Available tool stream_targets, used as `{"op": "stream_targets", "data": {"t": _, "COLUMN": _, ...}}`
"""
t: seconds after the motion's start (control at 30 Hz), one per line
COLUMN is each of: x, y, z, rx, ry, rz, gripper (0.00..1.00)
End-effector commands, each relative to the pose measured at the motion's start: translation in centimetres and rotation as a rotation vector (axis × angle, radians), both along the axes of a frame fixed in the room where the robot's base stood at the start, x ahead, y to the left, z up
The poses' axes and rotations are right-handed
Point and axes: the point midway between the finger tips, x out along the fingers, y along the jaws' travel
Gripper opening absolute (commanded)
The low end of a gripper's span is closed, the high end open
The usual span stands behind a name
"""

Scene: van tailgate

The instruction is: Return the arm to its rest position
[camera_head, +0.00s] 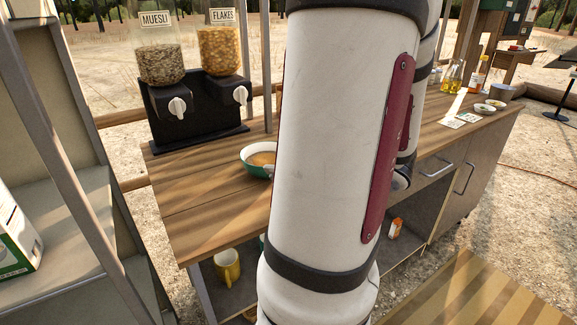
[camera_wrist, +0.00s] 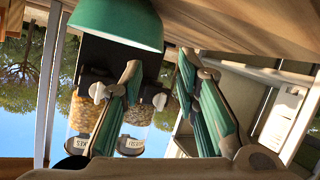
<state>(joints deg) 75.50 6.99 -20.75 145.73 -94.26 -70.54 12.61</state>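My arm (camera_head: 325,150) crosses the middle of the head view, and my gripper is hidden there. In the wrist view, which looks upside down, my gripper (camera_wrist: 160,65) has its two green-padded fingers apart with nothing held between them. A green bowl (camera_wrist: 115,25) shows near the top edge of that view, apart from the fingertips as far as I can tell. In the head view the bowl (camera_head: 247,158) stands on the wooden counter with light brown contents, its right side partly hidden by my arm.
A black dispenser (camera_head: 195,113) with muesli (camera_head: 158,62) and flakes (camera_head: 220,48) jars stands at the counter's (camera_head: 195,215) back left. A yellow mug (camera_head: 228,268) sits on the shelf below. Bottles (camera_head: 453,78) and small bowls (camera_head: 485,109) stand at the far right. Grey shelving (camera_head: 70,225) is at left.

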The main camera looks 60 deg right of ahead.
Motion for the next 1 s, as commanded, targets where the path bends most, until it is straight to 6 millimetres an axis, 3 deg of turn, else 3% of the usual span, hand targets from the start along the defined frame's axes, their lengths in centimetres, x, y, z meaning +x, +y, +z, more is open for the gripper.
{"op": "stream_targets", "data": {"t": 0.2, "x": -1.5, "y": 0.3, "z": 0.6, "rx": 0.000, "ry": 0.001, "rz": 0.000, "gripper": 0.29}}
{"op": "stream_targets", "data": {"t": 0.47, "x": -1.4, "y": 0.3, "z": 0.6, "rx": -0.003, "ry": 0.004, "rz": -0.002, "gripper": 0.29}}
{"op": "stream_targets", "data": {"t": 0.57, "x": -0.7, "y": -0.2, "z": 0.8, "rx": -0.032, "ry": 0.028, "rz": -0.017, "gripper": 0.29}}
{"op": "stream_targets", "data": {"t": 0.8, "x": 3.4, "y": -2.7, "z": 2.4, "rx": -0.172, "ry": 0.165, "rz": -0.155, "gripper": 0.29}}
{"op": "stream_targets", "data": {"t": 1.0, "x": 5.9, "y": -2.3, "z": 4.5, "rx": -0.217, "ry": 0.264, "rz": -0.298, "gripper": 0.29}}
